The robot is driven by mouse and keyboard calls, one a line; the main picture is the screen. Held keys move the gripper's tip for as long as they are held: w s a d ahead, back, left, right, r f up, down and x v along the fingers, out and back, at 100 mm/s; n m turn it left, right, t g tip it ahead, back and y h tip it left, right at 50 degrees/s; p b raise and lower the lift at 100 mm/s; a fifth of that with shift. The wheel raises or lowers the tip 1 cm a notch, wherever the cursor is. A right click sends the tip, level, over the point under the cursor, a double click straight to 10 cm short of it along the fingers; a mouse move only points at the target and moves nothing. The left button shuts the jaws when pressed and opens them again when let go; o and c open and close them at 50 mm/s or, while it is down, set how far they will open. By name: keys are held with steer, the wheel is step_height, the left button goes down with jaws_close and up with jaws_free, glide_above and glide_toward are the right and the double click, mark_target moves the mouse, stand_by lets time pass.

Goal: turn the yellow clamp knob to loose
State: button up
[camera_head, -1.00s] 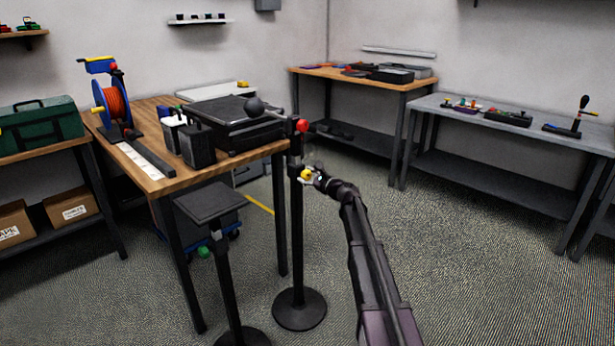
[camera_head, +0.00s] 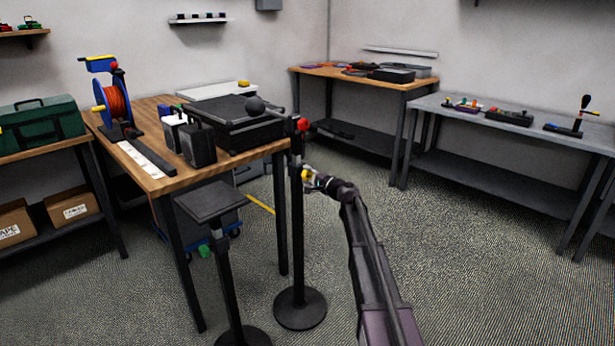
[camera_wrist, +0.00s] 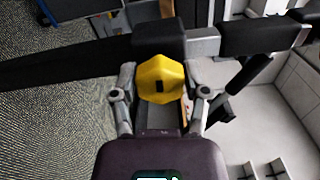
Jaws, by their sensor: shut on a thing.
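The yellow clamp knob (camera_wrist: 160,80) is a faceted knob with a small dark slot in its face, seen at the middle of the wrist view. It sits on a black clamp block on a dark upright post (camera_head: 298,235). In the head view the knob (camera_head: 306,175) shows small on the right side of the post, partly hidden by my gripper. My gripper (camera_wrist: 158,92) has one finger on each side of the knob and is shut on it. My gripper (camera_head: 311,180) reaches the post from the right in the head view.
A wooden-topped table (camera_head: 160,186) with cases and a cable reel (camera_head: 114,103) stands left. A small black stand (camera_head: 211,203) is in front. Floor to the right is clear.

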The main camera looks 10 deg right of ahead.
steer(key=shift+w+n, duration=0.1)
steer(key=shift+n, duration=1.6)
steer(key=o, duration=1.2)
steer(key=shift+f, duration=0.1)
steer(key=shift+c, duration=0.2)
steer(key=v, duration=1.2)
